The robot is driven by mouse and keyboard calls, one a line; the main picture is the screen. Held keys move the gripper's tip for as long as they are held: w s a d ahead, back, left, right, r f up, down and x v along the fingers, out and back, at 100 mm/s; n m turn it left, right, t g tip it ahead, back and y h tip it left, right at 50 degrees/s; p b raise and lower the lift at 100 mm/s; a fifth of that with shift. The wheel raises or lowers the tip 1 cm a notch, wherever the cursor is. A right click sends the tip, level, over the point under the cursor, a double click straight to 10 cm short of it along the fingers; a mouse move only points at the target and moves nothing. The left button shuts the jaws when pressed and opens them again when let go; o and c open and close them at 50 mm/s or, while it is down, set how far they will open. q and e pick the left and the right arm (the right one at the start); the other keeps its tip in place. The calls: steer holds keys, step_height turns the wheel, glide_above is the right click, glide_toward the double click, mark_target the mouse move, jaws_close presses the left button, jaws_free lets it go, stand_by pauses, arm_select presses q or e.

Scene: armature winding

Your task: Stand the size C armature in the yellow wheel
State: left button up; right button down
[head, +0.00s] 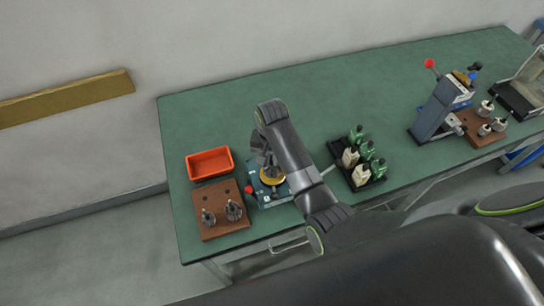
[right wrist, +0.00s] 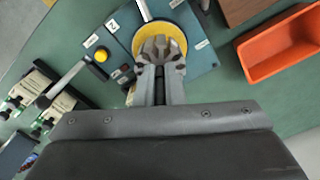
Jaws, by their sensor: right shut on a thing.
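The yellow wheel (head: 280,181) sits on a blue-grey base plate with small white labels, and it also shows in the right wrist view (right wrist: 176,27). My right gripper (head: 268,163) is over the wheel with its fingers pointing down. In the right wrist view the fingers (right wrist: 160,62) are shut on a grey, ridged metal armature (right wrist: 160,44), which lies in front of the wheel's middle. Whether its lower end touches the wheel is hidden, and its size marking cannot be read. My left gripper is not in view.
A brown block (head: 215,229) holds two armatures beside empty holes. An orange bin (head: 209,163) stands behind it. Right of the wheel is a black tray (head: 344,150) of green and cream bottles. A lever press (head: 432,112) stands farther right. The green bench behind is clear.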

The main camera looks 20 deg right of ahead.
stand_by(0.3)
steer(key=c, duration=1.5)
jaws_free()
steer(key=shift+o, duration=0.2)
steer(key=shift+r+p, duration=0.7)
steer(key=shift+r, duration=1.6)
